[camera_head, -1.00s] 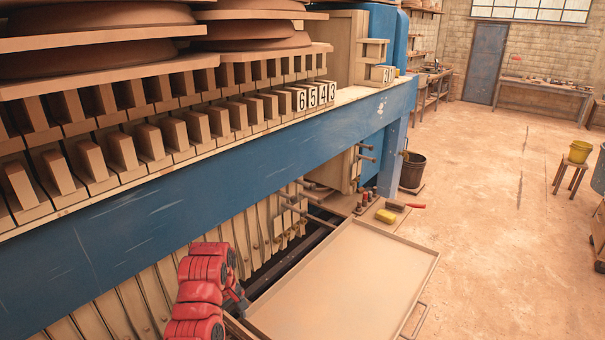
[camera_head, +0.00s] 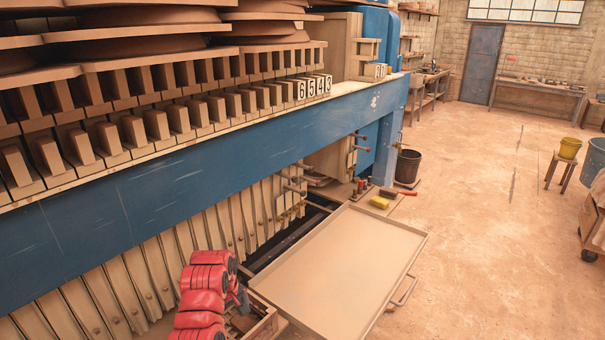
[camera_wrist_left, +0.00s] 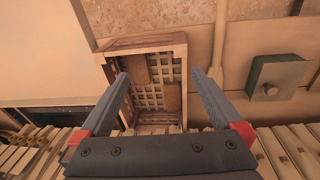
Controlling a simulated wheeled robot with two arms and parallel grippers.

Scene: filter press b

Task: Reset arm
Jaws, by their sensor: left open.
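My left arm is red, and its dark left gripper (camera_head: 240,298) is at the lower middle of the head view, beside the press and left of the tan tray. In the left wrist view, the two grey fingers of the left gripper (camera_wrist_left: 160,74) are spread wide with nothing between them. A wooden crate (camera_wrist_left: 145,43) with a grid bottom shows beyond and between the fingers. Part of this crate (camera_head: 262,328) also shows right by the gripper in the head view. My right gripper is not in view.
The blue press beam (camera_head: 200,160) runs along the left above pale plates (camera_head: 230,225). A tan tray (camera_head: 340,265) juts out at its side. A yellow-handled brush (camera_head: 379,202) and a dark bucket (camera_head: 408,166) stand beyond.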

